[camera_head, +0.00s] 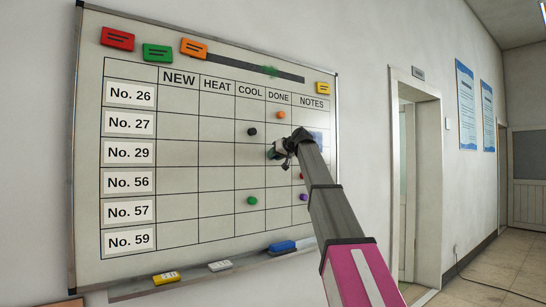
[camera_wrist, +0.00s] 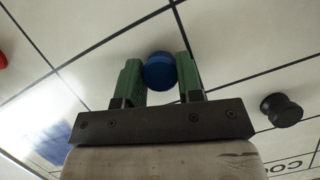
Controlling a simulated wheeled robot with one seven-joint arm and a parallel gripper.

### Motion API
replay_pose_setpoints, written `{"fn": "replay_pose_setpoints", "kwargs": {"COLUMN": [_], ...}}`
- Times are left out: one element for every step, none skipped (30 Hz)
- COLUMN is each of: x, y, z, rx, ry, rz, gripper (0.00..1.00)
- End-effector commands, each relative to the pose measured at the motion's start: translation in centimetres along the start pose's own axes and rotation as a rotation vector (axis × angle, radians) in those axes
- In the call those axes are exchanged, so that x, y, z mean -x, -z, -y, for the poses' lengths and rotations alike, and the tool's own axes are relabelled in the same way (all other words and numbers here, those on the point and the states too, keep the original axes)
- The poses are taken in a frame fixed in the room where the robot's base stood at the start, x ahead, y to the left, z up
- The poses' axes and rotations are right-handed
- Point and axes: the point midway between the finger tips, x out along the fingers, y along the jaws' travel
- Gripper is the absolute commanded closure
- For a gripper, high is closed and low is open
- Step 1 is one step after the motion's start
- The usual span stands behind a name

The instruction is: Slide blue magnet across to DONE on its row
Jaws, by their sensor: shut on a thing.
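The blue magnet (camera_wrist: 160,71) is between the two green fingers of my gripper (camera_wrist: 161,82) in the wrist view, against the whiteboard and close to a grid line. My gripper is shut on it. In the head view my gripper (camera_head: 274,152) is at the board on the No. 29 row, around the COOL and DONE columns. The magnet cannot be made out there. The DONE heading (camera_head: 278,98) is above and slightly right. The exact cell of the magnet is hard to tell.
A black magnet (camera_head: 252,132) is up and left of my gripper; it also shows in the wrist view (camera_wrist: 282,110). An orange magnet (camera_head: 281,115) is above, a green one (camera_head: 252,201) below. Red (camera_head: 302,177) and purple (camera_head: 304,197) magnets sit beside my arm.

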Motion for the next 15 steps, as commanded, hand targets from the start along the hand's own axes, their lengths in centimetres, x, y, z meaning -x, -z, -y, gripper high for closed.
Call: {"fn": "replay_pose_setpoints", "kwargs": {"x": [-0.1, -0.1, 0.0, 0.0, 0.0, 0.0, 0.0, 0.1, 0.1, 0.1, 0.1, 0.1, 0.1, 0.2, 0.2], "y": [0.2, 0.2, 0.3, 0.3, 0.3, 0.4, 0.4, 0.5, 0.5, 0.5, 0.6, 0.6, 0.7, 0.7, 0.7], "z": [-0.3, -0.4, -0.6, -0.7, -0.8, -1.0, -1.1, -1.3, -1.4, -1.6, -1.7, -1.9, -2.0, -2.1, -2.3], "rx": [0.000, 0.000, 0.000, 0.000, 0.000, 0.000, 0.000, 0.000, 0.000, 0.000, 0.000, 0.000, 0.000, 0.000, 0.000], "ry": [-0.001, -0.001, -0.001, -0.001, -0.002, -0.002, -0.002, -0.002, -0.002, -0.002, -0.002, -0.002, -0.002, -0.002, -0.002], "rz": [-0.001, -0.001, -0.001, -0.001, -0.001, -0.001, -0.001, -0.001, -0.001, -0.001, -0.001, -0.001, -0.001, -0.001, -0.001], "gripper": [0.88, 0.88, 0.88, 0.88, 0.88, 0.88, 0.88, 0.88, 0.88, 0.88, 0.88, 0.88, 0.88, 0.88, 0.88]}}
